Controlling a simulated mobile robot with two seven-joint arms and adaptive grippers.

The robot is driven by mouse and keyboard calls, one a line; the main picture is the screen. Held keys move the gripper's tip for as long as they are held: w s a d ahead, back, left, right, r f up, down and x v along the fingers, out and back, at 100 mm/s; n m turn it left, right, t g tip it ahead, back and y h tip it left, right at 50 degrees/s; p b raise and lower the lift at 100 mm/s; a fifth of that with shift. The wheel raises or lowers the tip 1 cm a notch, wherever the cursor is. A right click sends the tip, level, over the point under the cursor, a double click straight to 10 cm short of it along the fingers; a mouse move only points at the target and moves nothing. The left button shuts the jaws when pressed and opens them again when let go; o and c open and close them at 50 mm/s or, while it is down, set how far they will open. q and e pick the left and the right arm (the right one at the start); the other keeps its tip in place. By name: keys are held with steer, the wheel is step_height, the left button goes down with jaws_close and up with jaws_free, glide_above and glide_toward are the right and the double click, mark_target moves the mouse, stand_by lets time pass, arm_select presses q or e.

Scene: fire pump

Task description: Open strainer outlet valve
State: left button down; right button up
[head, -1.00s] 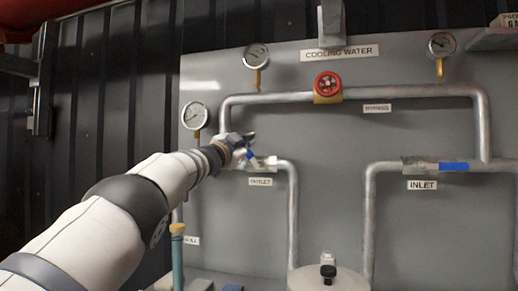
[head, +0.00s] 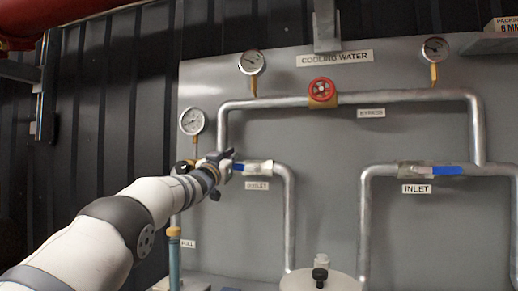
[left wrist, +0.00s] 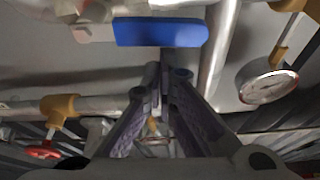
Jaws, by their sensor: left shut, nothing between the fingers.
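The strainer outlet valve (head: 258,167) sits on the pipe above the OUTLET label in the head view. Its blue lever (head: 238,167) lies about level, in line with the short horizontal pipe, and is partly hidden by my gripper. My left gripper (head: 228,156) is at the lever's left end, shut and empty. In the left wrist view the blue lever (left wrist: 160,32) lies across the top of the picture. The shut fingertips of the left gripper (left wrist: 164,72) are just below it there; whether they touch it I cannot tell. My right gripper is not in view.
The bypass pipe with a red handwheel (head: 322,92) runs above. A pressure gauge (head: 192,121) stands close above my left gripper, and another gauge (head: 251,63) is higher. The inlet valve (head: 418,170) with a blue lever is at right.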

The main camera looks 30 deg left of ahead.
arm_select(q)
steer(key=shift+a+f, duration=0.2)
steer(key=shift+f, duration=0.1)
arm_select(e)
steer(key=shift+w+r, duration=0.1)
arm_select(q)
steer(key=shift+f, duration=0.2)
stand_by(0.3)
